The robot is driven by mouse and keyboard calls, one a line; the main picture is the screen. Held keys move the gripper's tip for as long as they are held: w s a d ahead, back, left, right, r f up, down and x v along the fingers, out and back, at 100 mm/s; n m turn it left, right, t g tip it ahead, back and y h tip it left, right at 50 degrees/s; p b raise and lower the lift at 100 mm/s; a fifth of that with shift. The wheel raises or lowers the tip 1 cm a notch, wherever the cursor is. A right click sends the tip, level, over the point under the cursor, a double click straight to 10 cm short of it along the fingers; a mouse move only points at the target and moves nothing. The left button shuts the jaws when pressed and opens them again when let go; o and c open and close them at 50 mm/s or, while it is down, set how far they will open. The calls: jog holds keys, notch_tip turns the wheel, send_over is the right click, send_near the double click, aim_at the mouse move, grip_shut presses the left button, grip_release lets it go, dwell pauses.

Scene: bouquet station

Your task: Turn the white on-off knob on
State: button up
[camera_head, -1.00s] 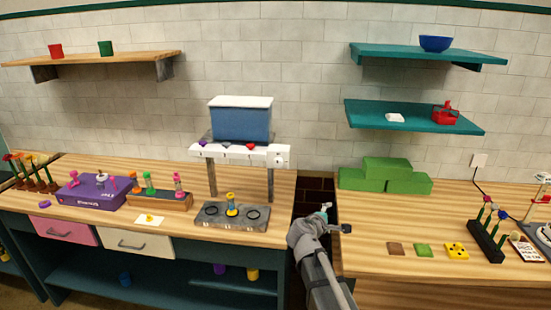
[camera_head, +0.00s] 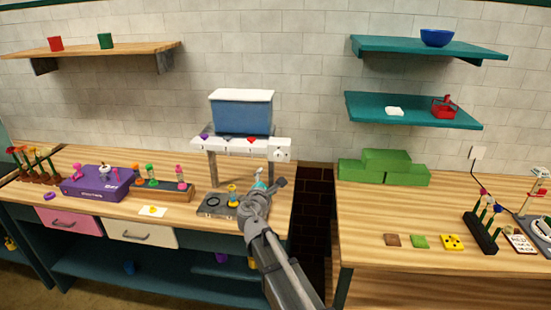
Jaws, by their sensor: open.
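A small white round knob (camera_head: 281,154) is on the right end of the white front panel (camera_head: 222,145) of the dispenser stand, under the blue tank. Whether this is the on-off knob, and which way it is turned, is too small to tell. My gripper (camera_head: 270,183) is open and empty, low and in front of the stand's right leg. It appears a little below the knob in the picture and apart from it. My wrist covers the right part of the grey base plate (camera_head: 210,210).
The blue tank (camera_head: 242,119) with a white lid sits on the stand. A purple box (camera_head: 97,185) is farther left. A gap separates this counter from the right counter (camera_head: 370,218).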

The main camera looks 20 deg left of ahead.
aim_at(278, 157)
jog(key=shift+w, duration=0.15)
jog(key=w, duration=0.4)
jog(key=w+a, duration=0.1)
jog(key=w, duration=0.8)
jog(key=shift+w+a, duration=0.2)
jog(key=shift+a, duration=0.2)
